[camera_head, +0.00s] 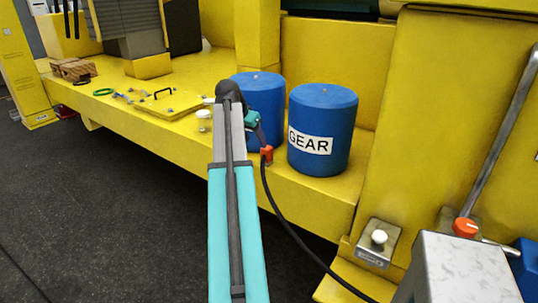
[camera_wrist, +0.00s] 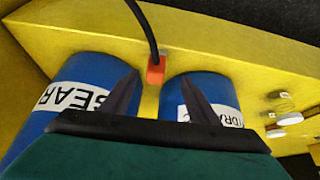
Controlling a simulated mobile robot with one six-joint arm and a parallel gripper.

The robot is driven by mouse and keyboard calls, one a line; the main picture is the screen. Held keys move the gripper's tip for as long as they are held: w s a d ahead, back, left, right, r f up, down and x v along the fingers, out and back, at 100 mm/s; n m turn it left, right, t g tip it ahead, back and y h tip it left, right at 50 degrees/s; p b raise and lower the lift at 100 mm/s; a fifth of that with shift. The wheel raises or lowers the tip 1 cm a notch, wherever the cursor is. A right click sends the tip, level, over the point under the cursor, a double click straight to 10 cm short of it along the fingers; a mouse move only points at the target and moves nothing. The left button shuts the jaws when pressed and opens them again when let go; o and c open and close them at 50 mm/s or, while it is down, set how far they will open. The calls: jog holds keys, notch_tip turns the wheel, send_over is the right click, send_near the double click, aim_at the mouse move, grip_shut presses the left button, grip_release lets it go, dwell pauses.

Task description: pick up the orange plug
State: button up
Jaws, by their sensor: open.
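The orange plug (camera_head: 267,154) is at the front edge of the yellow platform, near the gap between two blue drums. A black cable runs from it. In the wrist view the plug (camera_wrist: 156,72) appears between and slightly beyond my two dark fingertips. My gripper (camera_head: 261,140) is open, with nothing between its fingers that I can see held. In the wrist view the gripper (camera_wrist: 162,82) points toward the plug. I cannot tell the exact distance between fingertips and plug.
The blue drum marked GEAR (camera_head: 322,130) stands right of my gripper. Another blue drum (camera_head: 265,95) stands behind my arm. The black cable (camera_head: 290,232) hangs down toward the lower right. A grey block (camera_head: 465,270) with an orange knob (camera_head: 466,227) behind it is at lower right.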

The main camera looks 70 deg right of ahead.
aim_at(266, 149)
jog(key=shift+s+d+r, duration=0.2)
jog(key=shift+s+r, duration=0.15)
jog(key=shift+r, duration=0.1)
jog(key=shift+s+d+r, duration=0.2)
jog(key=shift+s+r, duration=0.15)
jog(key=shift+r, duration=0.1)
jog(key=shift+f, duration=0.15)
jog(key=shift+p+x, duration=1)
jog(key=shift+x, duration=3.2)
jog(key=shift+d, duration=0.1)
jog(key=shift+p+x, duration=1.25)
jog(key=shift+x, duration=1.3)
jog(key=shift+w, duration=0.1)
grip_shut()
